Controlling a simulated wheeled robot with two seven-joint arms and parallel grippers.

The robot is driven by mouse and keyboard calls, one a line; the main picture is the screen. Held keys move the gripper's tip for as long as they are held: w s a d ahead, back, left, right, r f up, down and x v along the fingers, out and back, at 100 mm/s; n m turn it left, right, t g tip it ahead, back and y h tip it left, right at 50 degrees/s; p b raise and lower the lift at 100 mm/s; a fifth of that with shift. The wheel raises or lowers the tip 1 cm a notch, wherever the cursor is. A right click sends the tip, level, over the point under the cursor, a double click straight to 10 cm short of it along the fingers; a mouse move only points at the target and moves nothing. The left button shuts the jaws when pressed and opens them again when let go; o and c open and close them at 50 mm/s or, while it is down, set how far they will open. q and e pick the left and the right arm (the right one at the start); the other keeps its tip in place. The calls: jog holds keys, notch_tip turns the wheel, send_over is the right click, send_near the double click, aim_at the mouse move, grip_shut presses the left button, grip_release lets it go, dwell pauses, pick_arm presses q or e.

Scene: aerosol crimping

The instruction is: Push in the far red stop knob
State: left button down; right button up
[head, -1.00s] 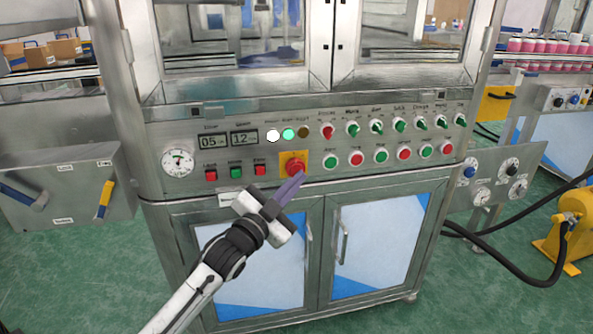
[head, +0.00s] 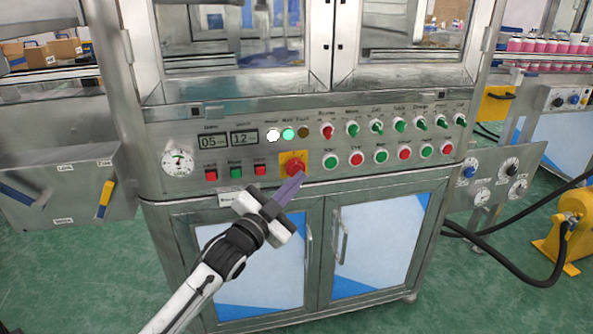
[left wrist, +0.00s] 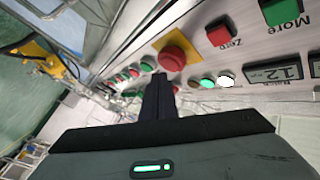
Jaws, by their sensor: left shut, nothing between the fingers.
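The red stop knob (head: 294,166) is a round mushroom head on a yellow square plate, low in the middle of the steel machine's control panel. It also shows in the left wrist view (left wrist: 173,57), just beyond the fingertips. My left gripper (head: 300,176) is shut and empty, its dark fingers angled up towards the panel. In the head view its tips lie just below and right of the knob. In the left wrist view the shut fingers (left wrist: 159,78) reach close below the knob's edge. I cannot tell whether they touch. My right gripper is out of view.
Cabinet doors (head: 380,245) with handles lie below. Black hoses (head: 510,265) cross the floor at right.

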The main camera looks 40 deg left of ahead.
pick_arm(q)
jog(key=shift+w+a, duration=0.3)
jog(key=shift+a, duration=0.05)
jog(key=shift+w+a, duration=0.25)
jog(key=shift+a, duration=0.05)
dwell(0.9)
jog(key=shift+p, duration=0.3)
jog(key=shift+s+d+p, duration=0.45)
jog(key=shift+s+d, duration=0.1)
jog(key=shift+d, duration=0.1)
